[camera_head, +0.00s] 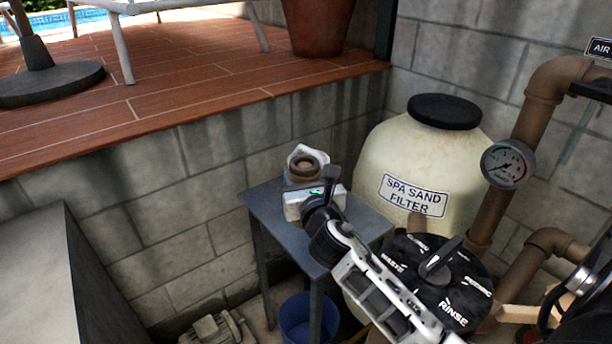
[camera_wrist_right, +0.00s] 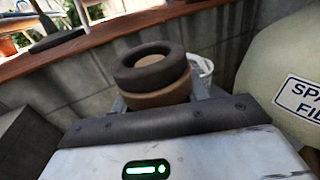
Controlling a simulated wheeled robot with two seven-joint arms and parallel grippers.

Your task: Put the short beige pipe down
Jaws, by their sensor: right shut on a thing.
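The short beige pipe (camera_head: 305,171) is a stubby tan ring-ended piece with a dark rim, over or on the small grey-blue table (camera_head: 262,207). In the right wrist view the pipe (camera_wrist_right: 154,78) stands upright just beyond the gripper body, its round opening facing up. My right gripper (camera_head: 304,180) is shut on it. The gripper body hides the pipe's lower part, so I cannot tell whether it touches the tabletop. My left gripper is not in view.
A white object (camera_head: 308,151) is just behind the pipe. The spa sand filter tank (camera_head: 385,165) stands right of the table, with a valve head (camera_head: 438,275) and brown pipes (camera_head: 530,115). A blue bucket (camera_head: 296,318) is below. The table's left front top is bare.

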